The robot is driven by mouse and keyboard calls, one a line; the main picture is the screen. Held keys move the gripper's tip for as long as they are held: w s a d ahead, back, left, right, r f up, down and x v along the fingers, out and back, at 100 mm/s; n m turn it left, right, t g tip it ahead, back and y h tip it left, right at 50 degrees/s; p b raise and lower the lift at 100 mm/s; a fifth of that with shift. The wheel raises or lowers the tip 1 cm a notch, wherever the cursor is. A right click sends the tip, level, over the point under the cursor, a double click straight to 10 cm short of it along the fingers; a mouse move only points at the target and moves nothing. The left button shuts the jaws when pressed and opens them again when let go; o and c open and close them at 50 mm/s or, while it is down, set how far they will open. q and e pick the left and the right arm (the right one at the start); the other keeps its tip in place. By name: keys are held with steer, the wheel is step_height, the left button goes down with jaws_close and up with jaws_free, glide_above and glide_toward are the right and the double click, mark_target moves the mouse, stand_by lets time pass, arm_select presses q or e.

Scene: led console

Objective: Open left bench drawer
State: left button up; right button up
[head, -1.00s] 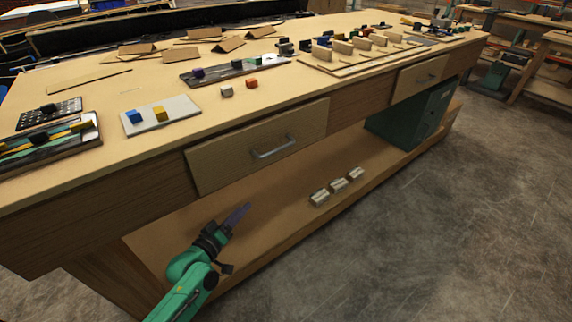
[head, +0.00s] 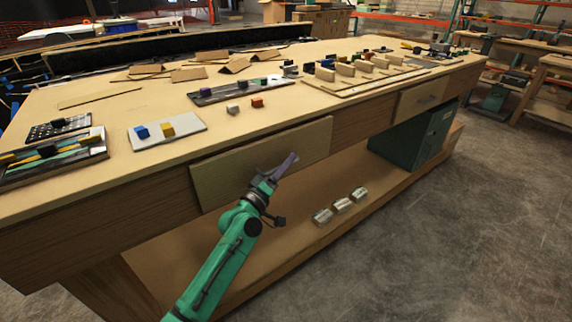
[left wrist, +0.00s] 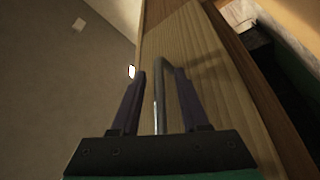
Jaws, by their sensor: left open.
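The left bench drawer has a pale wooden front (head: 225,176) below the tabletop and looks shut. My left gripper (head: 287,161) is in front of this drawer and hides its handle in the head view. In the left wrist view, the gripper (left wrist: 157,80) is open, with one dark purple finger on each side of the metal handle bar (left wrist: 159,100). The bar stands between the fingers, and I see a gap on both sides of it. The drawer front (left wrist: 207,85) lies beyond. My right gripper is in neither view.
The bench top holds a grey tray (head: 190,126) with blue and yellow blocks, brown folded pieces and other small parts. A second drawer (head: 421,98) is at the right, above a green cabinet (head: 412,142). Several metal blocks (head: 341,205) lie on the lower shelf. The floor in front is clear.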

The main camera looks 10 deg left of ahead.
arm_select(q)
jaws_close()
stand_by(1.4)
